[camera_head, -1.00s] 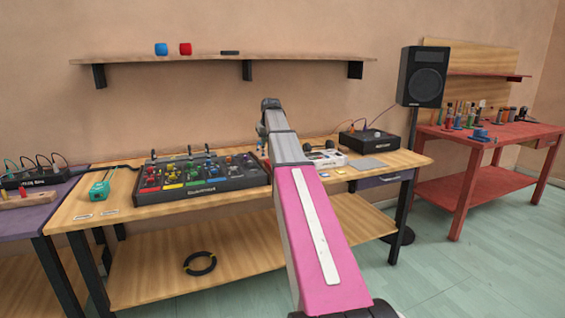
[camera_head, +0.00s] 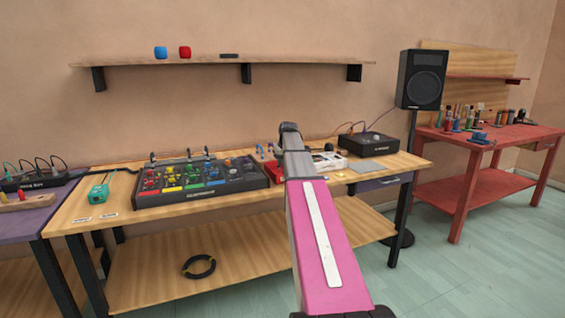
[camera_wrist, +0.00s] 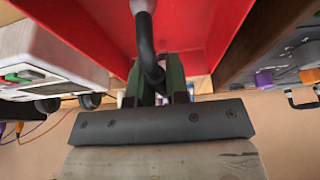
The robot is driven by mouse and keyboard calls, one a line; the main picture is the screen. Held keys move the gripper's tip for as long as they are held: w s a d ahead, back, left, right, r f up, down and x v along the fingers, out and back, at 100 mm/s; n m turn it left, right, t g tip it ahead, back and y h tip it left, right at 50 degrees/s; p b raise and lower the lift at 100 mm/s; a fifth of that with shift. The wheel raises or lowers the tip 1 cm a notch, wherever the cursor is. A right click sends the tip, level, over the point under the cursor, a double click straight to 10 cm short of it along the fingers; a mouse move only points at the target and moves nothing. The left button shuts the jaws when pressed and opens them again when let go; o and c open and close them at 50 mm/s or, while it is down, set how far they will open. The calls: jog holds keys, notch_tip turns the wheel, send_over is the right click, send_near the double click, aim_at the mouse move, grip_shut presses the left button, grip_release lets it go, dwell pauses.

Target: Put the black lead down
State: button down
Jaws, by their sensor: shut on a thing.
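My gripper (camera_wrist: 160,84) is shut on the black lead (camera_wrist: 148,45) in the wrist view. The lead bends between the fingers, and its light grey plug end shows at the top edge. The open red tray (camera_wrist: 85,28) fills the upper part of that view, with the lead over its inside. I cannot tell whether the lead touches it. In the head view, a corner of the red tray (camera_head: 273,172) shows left of my arm, on the wooden bench (camera_head: 235,208). My arm hides the gripper and lead there.
The large mixer-like panel (camera_head: 200,184) stands left of the tray. A white device (camera_head: 329,161) and a black box (camera_head: 369,143) stand right of it. A teal device (camera_head: 98,193) sits at the bench's left. A black coil (camera_head: 199,266) lies on the lower shelf. The wall shelf (camera_head: 300,64) overhangs behind.

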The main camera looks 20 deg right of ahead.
jog(key=c, duration=1.1)
grip_release()
jog(key=v, duration=1.2)
